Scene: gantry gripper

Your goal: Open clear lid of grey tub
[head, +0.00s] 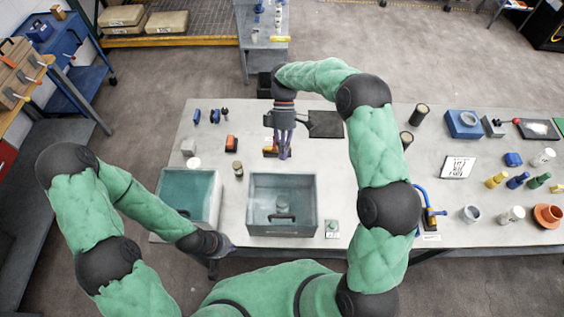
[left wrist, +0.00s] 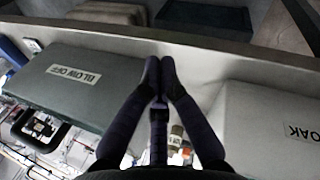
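The grey tub (head: 250,222) stands near the table's front edge in the head view. A clear lid (head: 300,190) with a dark handle (head: 284,217) appears to cover it.
A second tub (head: 217,205) with teal contents stands left of the grey tub. A pale tub wall (left wrist: 265,130) with a partly visible label shows in the left wrist view. Cups and bottles crowd the table's right side.

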